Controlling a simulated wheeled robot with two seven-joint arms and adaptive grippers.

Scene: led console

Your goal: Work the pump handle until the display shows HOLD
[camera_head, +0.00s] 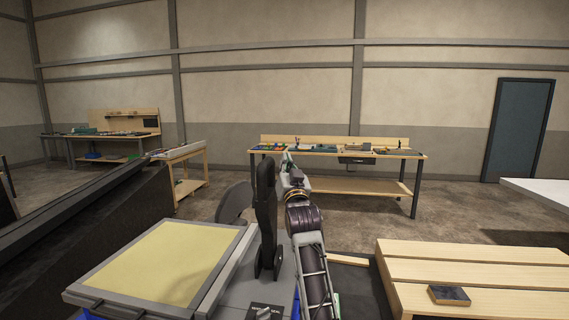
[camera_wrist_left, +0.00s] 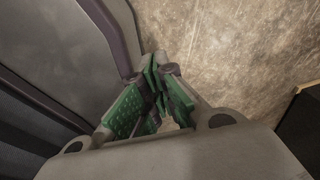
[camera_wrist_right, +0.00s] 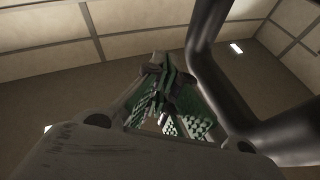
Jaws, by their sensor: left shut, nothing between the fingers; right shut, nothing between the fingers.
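A black upright piece (camera_head: 266,215), which looks like the pump handle, stands on the grey console (camera_head: 245,275). No display reading shows; only part of a small dark label (camera_head: 265,312) is visible at the bottom edge. My right gripper (camera_head: 287,160) is at the far end of my arm, just right of the black piece's top; I cannot tell if they touch. Its green-padded fingers (camera_wrist_right: 160,68) are shut and empty in the right wrist view, beside a dark bent bar (camera_wrist_right: 205,65). My left gripper (camera_wrist_left: 156,75) is shut and empty, pointing over bare floor.
A pale yellow panel in a grey frame (camera_head: 232,232) lies left of the black piece. A slatted wooden bench (camera_head: 480,254) with a small dark block (camera_head: 449,295) is at right. Workbenches (camera_head: 340,151) stand at the back, with open floor before them.

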